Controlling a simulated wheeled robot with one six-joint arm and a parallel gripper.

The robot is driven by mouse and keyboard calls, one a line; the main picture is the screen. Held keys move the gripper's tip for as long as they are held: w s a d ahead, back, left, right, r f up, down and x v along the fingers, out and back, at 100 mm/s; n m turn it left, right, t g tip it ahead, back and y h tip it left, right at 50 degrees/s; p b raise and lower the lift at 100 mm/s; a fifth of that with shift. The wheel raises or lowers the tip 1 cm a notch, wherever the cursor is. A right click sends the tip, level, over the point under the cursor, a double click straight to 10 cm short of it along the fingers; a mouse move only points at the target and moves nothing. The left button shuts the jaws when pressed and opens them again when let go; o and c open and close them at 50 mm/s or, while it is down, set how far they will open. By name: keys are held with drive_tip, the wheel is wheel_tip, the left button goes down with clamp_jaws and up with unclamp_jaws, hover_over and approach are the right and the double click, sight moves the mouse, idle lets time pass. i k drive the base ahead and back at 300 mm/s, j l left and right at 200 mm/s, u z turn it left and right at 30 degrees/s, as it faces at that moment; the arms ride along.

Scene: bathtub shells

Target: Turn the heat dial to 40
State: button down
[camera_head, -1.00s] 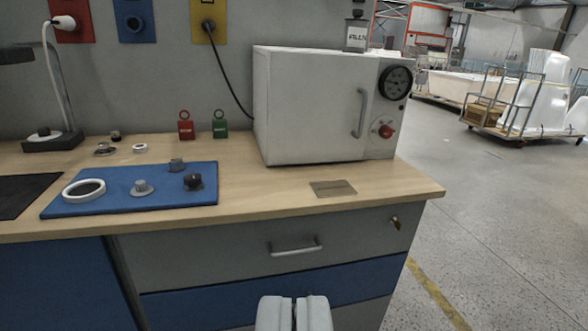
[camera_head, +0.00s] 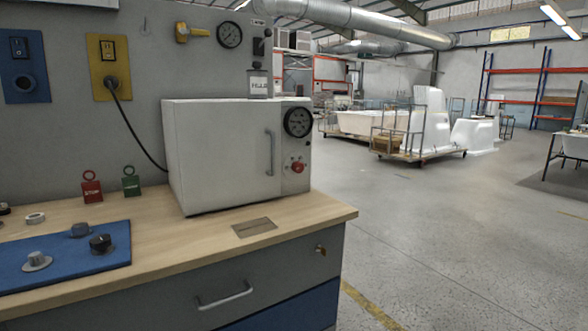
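A white box-shaped oven (camera_head: 220,155) stands on the wooden workbench (camera_head: 170,218), with a vertical handle (camera_head: 269,152) on its door. On the right of its front is a round black dial (camera_head: 298,122) with pale markings. Below the dial is a red knob (camera_head: 297,167). The markings are too small to read, so I cannot tell what value the dial shows. I also cannot tell for certain which of the two is the heat dial. My gripper is not in view.
Several knobs, among them a black one (camera_head: 101,243), sit on a blue mat (camera_head: 60,272). Red (camera_head: 92,188) and green (camera_head: 131,181) tags stand left of the oven. A drawer handle (camera_head: 224,296) juts from the bench front. Open floor (camera_head: 450,240) lies to the right.

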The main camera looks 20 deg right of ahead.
sight(298, 167)
drive_tip(key=i+l+z, duration=0.35)
drive_tip(key=l, duration=0.2)
drive_tip(key=i+l+z, duration=0.3)
drive_tip(key=i+l, duration=0.1)
drive_tip(key=l, duration=0.1)
